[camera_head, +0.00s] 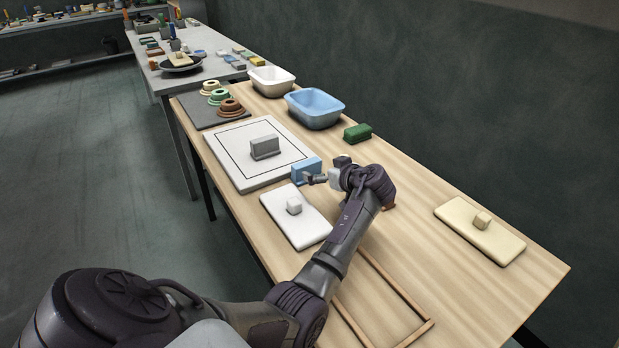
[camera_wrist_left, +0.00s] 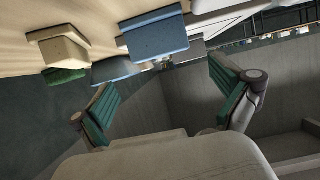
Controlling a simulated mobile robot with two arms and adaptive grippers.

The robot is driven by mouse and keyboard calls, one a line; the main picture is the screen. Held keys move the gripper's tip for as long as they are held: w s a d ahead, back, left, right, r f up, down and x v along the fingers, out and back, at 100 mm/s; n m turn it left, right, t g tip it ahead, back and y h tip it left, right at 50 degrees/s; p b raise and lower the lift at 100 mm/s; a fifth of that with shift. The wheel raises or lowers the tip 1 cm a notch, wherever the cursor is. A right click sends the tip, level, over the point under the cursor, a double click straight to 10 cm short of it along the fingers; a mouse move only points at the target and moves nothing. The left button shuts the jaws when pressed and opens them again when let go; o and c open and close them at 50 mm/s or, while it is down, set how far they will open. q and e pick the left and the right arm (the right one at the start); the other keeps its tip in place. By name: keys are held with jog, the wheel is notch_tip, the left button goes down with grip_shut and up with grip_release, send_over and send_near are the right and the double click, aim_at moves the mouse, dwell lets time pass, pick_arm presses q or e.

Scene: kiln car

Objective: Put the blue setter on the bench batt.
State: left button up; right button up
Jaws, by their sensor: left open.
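The blue setter (camera_head: 306,171) is a blue block at the near right corner of a large white batt (camera_head: 243,178) with a dark outline. I cannot tell whether it touches that batt. A grey block (camera_head: 264,147) stands inside the outline. My left gripper (camera_head: 318,179) is at the setter's right side and partly hides it. In the left wrist view my left gripper (camera_wrist_left: 165,98) has its green-padded fingers wide apart, with nothing between them; the blue setter (camera_wrist_left: 157,37) lies just beyond the fingertips. My right gripper is not in view.
A wooden frame (camera_head: 384,313) is nearer. A cream slab (camera_head: 463,232) lies right. A green block (camera_head: 357,132), blue tub (camera_head: 313,121) and white tub (camera_head: 270,89) stand behind. Bare wood lies right of my arm.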

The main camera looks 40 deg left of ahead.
aim_at(309, 166)
pick_arm(q)
jog(key=b+x, duration=0.1)
jog(key=x, duration=0.2)
jog(key=shift+w+a+f, duration=0.1)
jog(key=shift+a+f, duration=0.05)
jog(key=shift+f, duration=0.05)
jog(key=shift+b+x, duration=0.4)
jog(key=shift+x, duration=0.35)
jog(key=b+x, duration=0.1)
jog(key=x, duration=0.2)
jog(key=shift+a+f+b, duration=0.15)
jog(key=shift+a+b, duration=0.25)
jog(key=shift+w+a+f, duration=0.1)
jog(key=shift+w+a, duration=0.1)
jog(key=shift+a, duration=0.2)
jog(key=c, duration=1.1)
